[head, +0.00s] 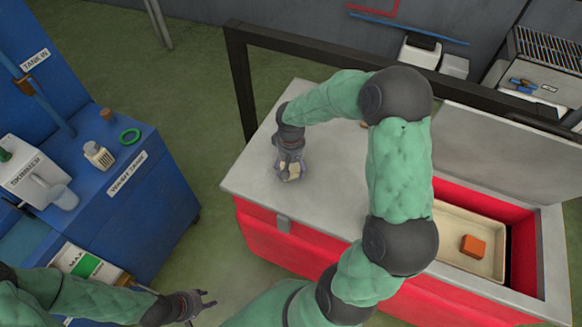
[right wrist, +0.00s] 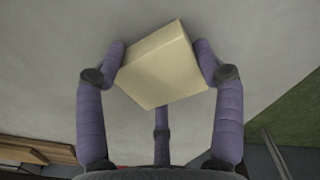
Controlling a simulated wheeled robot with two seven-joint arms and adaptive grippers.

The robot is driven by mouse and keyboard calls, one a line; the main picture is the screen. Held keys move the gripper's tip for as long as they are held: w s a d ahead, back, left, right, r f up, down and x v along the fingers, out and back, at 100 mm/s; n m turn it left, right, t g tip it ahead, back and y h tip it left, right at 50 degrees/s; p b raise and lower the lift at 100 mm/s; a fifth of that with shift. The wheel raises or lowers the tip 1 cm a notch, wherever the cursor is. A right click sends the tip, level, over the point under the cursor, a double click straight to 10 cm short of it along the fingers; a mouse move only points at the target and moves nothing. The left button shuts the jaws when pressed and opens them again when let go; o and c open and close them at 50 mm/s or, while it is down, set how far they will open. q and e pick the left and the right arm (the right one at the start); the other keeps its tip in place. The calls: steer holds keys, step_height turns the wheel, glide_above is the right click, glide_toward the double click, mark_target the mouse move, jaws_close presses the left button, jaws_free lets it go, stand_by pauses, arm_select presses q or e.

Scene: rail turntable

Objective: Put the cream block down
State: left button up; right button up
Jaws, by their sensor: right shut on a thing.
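The cream block (right wrist: 160,62) sits between the purple fingers of my right gripper (right wrist: 160,75) in the right wrist view. The fingers touch it on both sides and it is tilted in the grip. In the head view my right gripper (head: 290,170) is over the left part of the grey top (head: 245,180) of the red chest, with the cream block (head: 291,173) partly hidden by the fingers. I cannot tell whether the block touches the top. My left gripper (head: 205,300) is open and empty at the lower left, near the blue cabinet.
An open bay in the red chest (head: 265,240) holds a cream tray (head: 450,225) with an orange block (head: 473,246). A dark rail (head: 310,48) runs behind the top. A blue cabinet (head: 150,215) with a bottle (head: 98,155) and green ring (head: 130,136) stands left.

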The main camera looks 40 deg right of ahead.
mark_target(291, 167)
steer(key=shift+f, duration=0.15)
steer(key=o, duration=1.2)
steer(key=shift+r+p, duration=2.1)
steer(key=shift+r, duration=4.1)
